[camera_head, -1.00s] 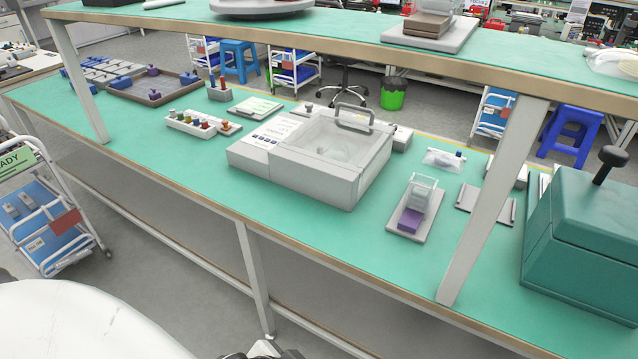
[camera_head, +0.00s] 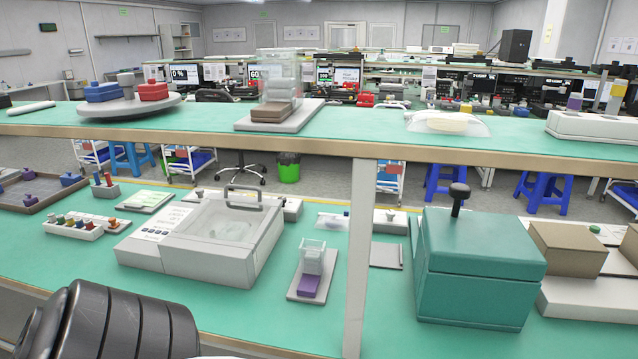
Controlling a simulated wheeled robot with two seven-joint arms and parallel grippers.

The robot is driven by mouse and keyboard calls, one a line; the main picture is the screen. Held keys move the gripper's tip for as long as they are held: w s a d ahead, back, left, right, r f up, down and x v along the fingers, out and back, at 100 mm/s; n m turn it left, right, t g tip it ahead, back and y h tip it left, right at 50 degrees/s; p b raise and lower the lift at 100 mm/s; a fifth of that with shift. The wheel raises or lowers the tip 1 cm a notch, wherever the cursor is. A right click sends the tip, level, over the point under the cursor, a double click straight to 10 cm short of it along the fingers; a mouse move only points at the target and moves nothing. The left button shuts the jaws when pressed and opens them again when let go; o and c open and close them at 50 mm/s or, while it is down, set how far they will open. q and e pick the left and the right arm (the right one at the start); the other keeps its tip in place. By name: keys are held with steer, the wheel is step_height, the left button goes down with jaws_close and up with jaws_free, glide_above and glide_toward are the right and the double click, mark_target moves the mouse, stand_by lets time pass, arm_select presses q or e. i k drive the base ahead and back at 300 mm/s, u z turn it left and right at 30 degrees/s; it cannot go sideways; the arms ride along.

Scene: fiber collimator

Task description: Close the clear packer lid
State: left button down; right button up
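The packer (camera_head: 215,245) is a pale grey-white box on the lower green bench, left of the middle post. Its clear lid (camera_head: 222,222) shows as a see-through panel over the chamber, with a grey handle (camera_head: 243,190) at the far side. I cannot tell whether the lid is fully down or slightly raised. No gripper is near or touching it. A dark ribbed part of my own arm fills the lower left corner; neither gripper's fingertips show.
An upper shelf (camera_head: 330,140) and its post (camera_head: 357,260) stand in front. A clear holder with a purple block (camera_head: 309,285) sits right of the packer, and a teal box (camera_head: 478,270) further right. Small-bottle racks (camera_head: 75,228) stand left. Bench front has free room.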

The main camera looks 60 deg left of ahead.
mark_target(274, 205)
steer(key=z, duration=1.75)
steer(key=k, duration=2.6)
steer(key=u, duration=0.8)
